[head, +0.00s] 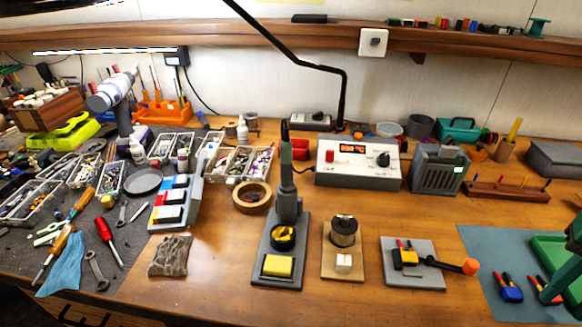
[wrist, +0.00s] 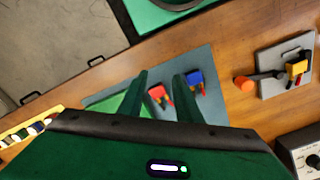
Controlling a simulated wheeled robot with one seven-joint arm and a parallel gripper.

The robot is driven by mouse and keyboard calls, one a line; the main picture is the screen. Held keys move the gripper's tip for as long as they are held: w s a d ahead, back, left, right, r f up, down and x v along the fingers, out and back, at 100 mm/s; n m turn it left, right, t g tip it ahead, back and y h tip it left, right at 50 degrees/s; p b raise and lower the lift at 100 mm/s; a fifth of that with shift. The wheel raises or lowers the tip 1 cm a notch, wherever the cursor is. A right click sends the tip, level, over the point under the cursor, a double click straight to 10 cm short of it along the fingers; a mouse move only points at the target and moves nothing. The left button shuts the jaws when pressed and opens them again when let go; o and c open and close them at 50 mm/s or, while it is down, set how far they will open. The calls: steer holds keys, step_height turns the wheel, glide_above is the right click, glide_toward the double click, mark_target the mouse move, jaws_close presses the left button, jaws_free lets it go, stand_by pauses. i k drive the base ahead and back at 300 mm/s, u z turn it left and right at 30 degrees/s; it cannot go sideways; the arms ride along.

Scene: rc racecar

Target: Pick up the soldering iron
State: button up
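The soldering iron (head: 287,158) has a dark top and a grey-green grip. It stands upright in a dark holder on a grey stand base (head: 262,258), which also bears a yellow sponge (head: 278,265), in the middle of the bench in the head view. My gripper (wrist: 160,78) shows in the wrist view with its two green fingers apart and nothing between them. It is over the blue-grey mat at the bench's right, well away from the iron. The iron is not in the wrist view.
Left of the stand are a tape roll (head: 251,196) and a switch block (head: 176,203). Right are a solder spool (head: 343,232), a clamp board (head: 414,265) and a control box (head: 358,165) behind. Bare wood lies in front.

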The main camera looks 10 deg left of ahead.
mark_target(286, 186)
steer(key=k, duration=1)
steer(key=u, duration=0.4)
steer(key=i, duration=1)
